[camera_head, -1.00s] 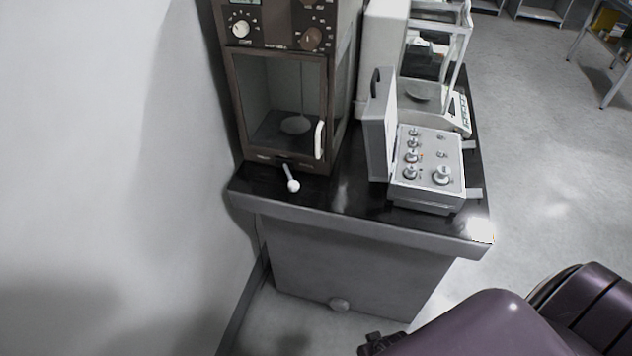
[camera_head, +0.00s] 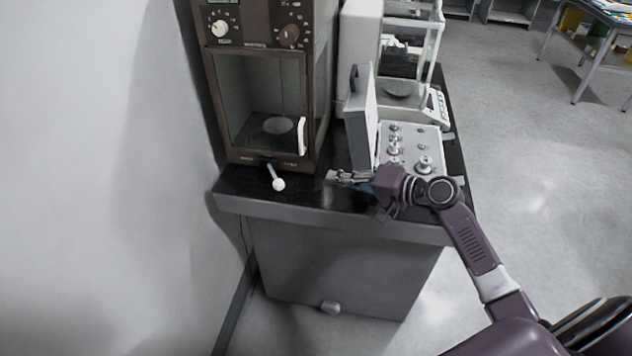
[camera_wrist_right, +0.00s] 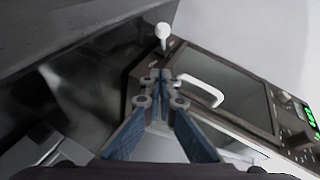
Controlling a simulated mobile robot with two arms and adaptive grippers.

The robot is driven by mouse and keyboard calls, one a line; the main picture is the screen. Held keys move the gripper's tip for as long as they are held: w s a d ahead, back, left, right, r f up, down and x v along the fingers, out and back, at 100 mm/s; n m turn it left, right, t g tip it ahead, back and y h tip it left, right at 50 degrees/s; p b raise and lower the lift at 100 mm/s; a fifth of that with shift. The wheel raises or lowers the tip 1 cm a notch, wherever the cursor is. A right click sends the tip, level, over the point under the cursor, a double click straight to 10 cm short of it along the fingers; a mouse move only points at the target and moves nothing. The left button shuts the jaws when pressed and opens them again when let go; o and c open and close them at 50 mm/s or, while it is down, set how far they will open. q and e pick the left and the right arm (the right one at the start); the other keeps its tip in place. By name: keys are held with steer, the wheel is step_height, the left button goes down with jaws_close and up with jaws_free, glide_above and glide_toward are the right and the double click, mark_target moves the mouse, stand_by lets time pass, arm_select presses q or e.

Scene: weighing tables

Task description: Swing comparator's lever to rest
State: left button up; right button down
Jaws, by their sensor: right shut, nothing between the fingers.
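The comparator (camera_head: 262,90) is a brown cabinet with a glass door and knobs on top, at the back left of the table. Its lever (camera_head: 277,180), a short rod with a white ball end, sticks out below the door, angled toward the front and slightly right. In the right wrist view the lever's white ball (camera_wrist_right: 163,31) is beyond the fingertips. My right gripper (camera_head: 332,176) is shut and empty over the table, to the right of the lever and apart from it. Its fingertips (camera_wrist_right: 160,76) are together in the right wrist view. My left gripper is not in view.
An open weight box (camera_head: 425,150) with its lid raised stands right of the gripper, partly hidden by my arm. A glass-cased balance (camera_head: 405,60) is behind it. The white door handle (camera_head: 302,136) juts out above the table. The dark tabletop around the lever is clear.

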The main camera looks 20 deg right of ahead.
steer(key=b, duration=0.3)
glide_toward(274, 175)
steer(key=d, duration=0.1)
steer(key=w+d, duration=0.1)
steer(key=shift+w+d+f, duration=0.1)
steer(key=shift+w+d, duration=0.15)
steer(key=a, duration=0.2)
steer(key=a+f, duration=0.1)
steer(key=shift+w+f, duration=0.1)
steer(key=shift+w, duration=0.25)
steer(key=shift+w+a+f, duration=0.1)
steer(key=shift+a+f, duration=0.15)
steer(key=shift+a, duration=0.15)
